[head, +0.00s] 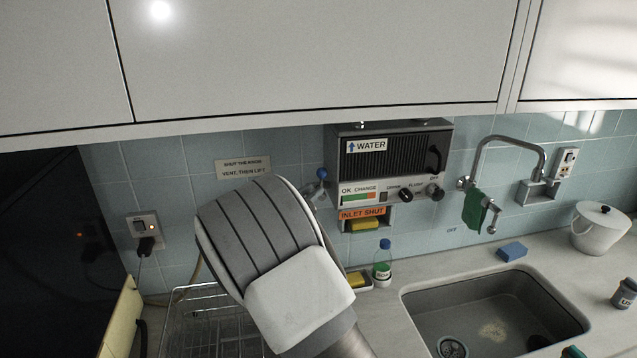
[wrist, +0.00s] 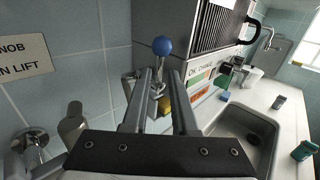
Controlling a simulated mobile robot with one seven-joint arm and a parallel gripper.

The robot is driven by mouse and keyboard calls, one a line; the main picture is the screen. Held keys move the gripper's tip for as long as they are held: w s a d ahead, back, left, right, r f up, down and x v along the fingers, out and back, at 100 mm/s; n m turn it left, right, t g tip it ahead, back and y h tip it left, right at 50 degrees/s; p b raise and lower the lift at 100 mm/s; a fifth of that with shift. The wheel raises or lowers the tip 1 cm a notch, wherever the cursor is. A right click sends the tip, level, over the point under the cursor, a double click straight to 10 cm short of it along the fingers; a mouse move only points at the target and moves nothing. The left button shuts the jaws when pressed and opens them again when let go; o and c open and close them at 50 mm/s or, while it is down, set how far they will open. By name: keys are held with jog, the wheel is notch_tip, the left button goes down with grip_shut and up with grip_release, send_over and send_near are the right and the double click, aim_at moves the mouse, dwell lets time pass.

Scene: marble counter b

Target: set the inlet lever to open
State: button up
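The inlet lever, with a blue ball knob (head: 322,174), is at the left side of the water unit (head: 395,165). An orange label reading "INLET SHUT" (head: 362,213) is below the unit. In the wrist view the blue knob (wrist: 162,46) shows just beyond my fingertips, with its metal stem between the fingers. My gripper (wrist: 161,75) is open, a finger on each side of the lever; I cannot tell whether either touches it. In the head view my pale arm link hides most of the gripper and the lever's lower part.
A tap with a green cloth (head: 475,208) hangs over the sink (head: 490,315) at right. A bottle (head: 382,262) and sponge (head: 356,279) stand below the unit. A wire rack (head: 205,320) is at lower left. Cabinets (head: 300,60) overhang above.

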aim_at(321, 185)
jog(key=shift+x, duration=2)
grip_shut()
